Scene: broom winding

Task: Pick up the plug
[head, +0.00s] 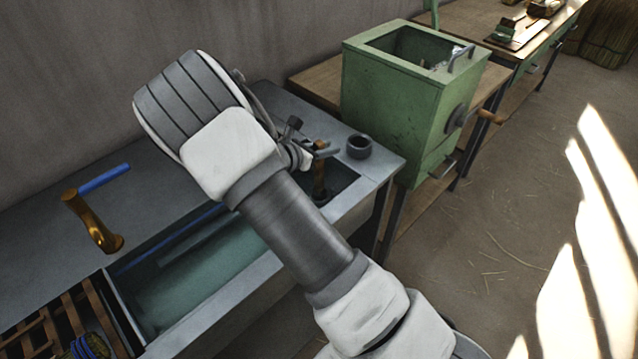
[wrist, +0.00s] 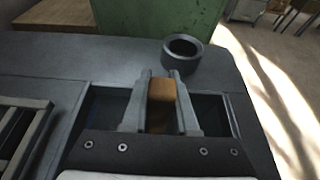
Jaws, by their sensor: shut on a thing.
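My gripper (head: 318,152) is over the right end of the sink basin (head: 205,265). It is shut on the plug, a brown wooden peg (head: 319,181). In the wrist view, the plug (wrist: 161,92) stands between the two grey fingers of my gripper (wrist: 161,80), with its top about level with the fingertips. Its lower end is down in the basin near a dark patch. I cannot tell whether it touches the basin floor. My arm hides part of the basin in the head view.
A dark grey cup-like ring (head: 359,147) stands on the counter just beyond the basin; it also shows in the wrist view (wrist: 182,50). A green metal box (head: 395,110) stands behind. A slatted rack (head: 62,325) is at lower left.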

